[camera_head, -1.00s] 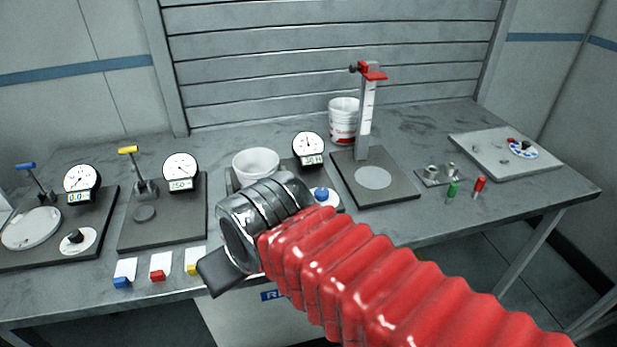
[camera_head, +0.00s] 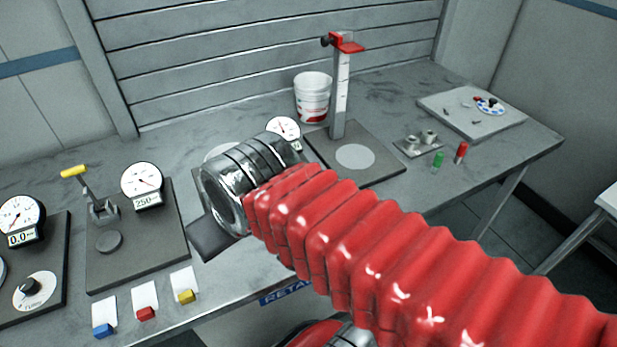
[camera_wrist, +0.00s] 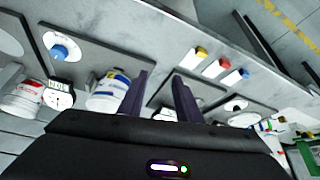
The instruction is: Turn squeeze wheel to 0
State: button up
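No wheel carries a readable "squeeze" label, so I cannot tell which is the squeeze wheel. A blue knob (camera_wrist: 60,52) on a white disc sits on a dark plate, left in the wrist view; my arm hides it in the head view. A black knob (camera_head: 31,287) on a white dial stands at the far left in the head view, below a gauge (camera_head: 20,219) reading 0.0. My gripper (camera_wrist: 164,75) is open, its two dark fingers apart with nothing seen between them, right of the blue knob. In the head view my arm hides the fingers.
A yellow-handled lever (camera_head: 74,171) stands beside a gauge (camera_head: 142,183) reading about 250. Blue, red (camera_head: 146,313) and yellow blocks with white cards line the front edge. A red-topped post (camera_head: 341,90) and a white bucket (camera_head: 313,97) stand behind my arm.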

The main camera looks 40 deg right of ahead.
jog(key=shift+o, duration=0.4)
jog(key=o, duration=0.3)
jog(key=shift+w+d+m, duration=0.1)
jog(key=shift+d+m, duration=0.05)
jog(key=shift+m, duration=0.15)
jog(key=shift+o, duration=0.6)
jog(key=shift+w+d+m, duration=0.2)
jog(key=shift+d+m, duration=0.5)
jog(key=shift+m, duration=0.4)
jog(key=w+d+m, duration=0.1)
jog(key=d+m, duration=1.1)
jog(key=m, duration=0.5)
jog(key=w+d+m+g, duration=0.1)
jog(key=w+d+m, duration=0.1)
jog(key=d+m, duration=1.1)
jog(key=r+m, duration=0.1)
jog(key=m, duration=0.4)
jog(key=shift+w+h, duration=0.3)
jog(key=shift+h, duration=0.1)
jog(key=shift+f, duration=0.1)
